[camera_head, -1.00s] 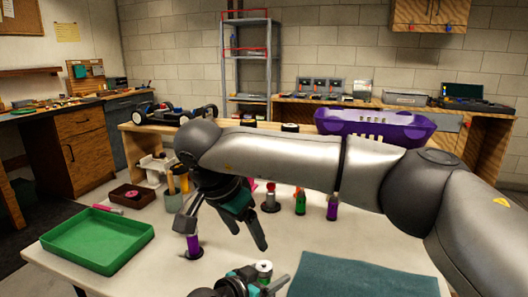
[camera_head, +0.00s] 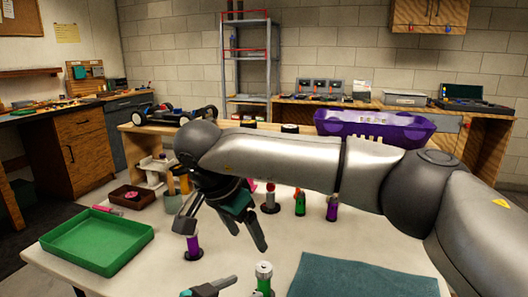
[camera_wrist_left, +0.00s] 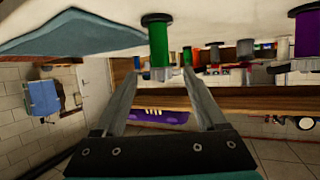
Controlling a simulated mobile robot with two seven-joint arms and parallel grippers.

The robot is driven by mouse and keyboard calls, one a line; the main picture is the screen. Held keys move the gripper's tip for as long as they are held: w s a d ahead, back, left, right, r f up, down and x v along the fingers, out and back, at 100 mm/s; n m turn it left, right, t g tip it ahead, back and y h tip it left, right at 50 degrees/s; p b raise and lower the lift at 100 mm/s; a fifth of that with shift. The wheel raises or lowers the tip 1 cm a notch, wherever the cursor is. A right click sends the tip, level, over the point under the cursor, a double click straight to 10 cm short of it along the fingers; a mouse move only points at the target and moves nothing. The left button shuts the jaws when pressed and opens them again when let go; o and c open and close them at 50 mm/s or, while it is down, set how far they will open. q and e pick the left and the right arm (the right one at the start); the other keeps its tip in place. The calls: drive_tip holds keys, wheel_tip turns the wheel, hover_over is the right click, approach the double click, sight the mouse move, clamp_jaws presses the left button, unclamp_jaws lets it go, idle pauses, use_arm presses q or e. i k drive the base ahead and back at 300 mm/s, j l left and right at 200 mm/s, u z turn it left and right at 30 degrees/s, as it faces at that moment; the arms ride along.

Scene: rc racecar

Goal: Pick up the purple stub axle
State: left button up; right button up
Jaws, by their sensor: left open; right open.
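A small upright purple part with a dark base (camera_head: 193,246) stands on the white table, just below the left finger of my right gripper (camera_head: 222,237). I take it as the purple stub axle. Another purple-bodied part (camera_head: 332,208) stands farther back right. My right gripper is open and empty, pointing down. My left gripper (camera_head: 213,287) is at the bottom edge, mostly out of frame. In the left wrist view my left gripper (camera_wrist_left: 161,76) is open, with a green part (camera_wrist_left: 159,45) beyond its fingertips. A purple part (camera_wrist_left: 308,38) shows there at the right edge.
The green part (camera_head: 264,277) stands at the front. A green tray (camera_head: 98,240) lies at the left, a teal mat (camera_head: 360,279) at the front right. Several coloured parts, including a green one (camera_head: 300,203), stand behind my right gripper. A purple car body (camera_head: 375,124) is behind.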

sight(194, 252)
drive_tip(key=k+j, duration=0.8)
drive_tip(key=j, duration=0.1)
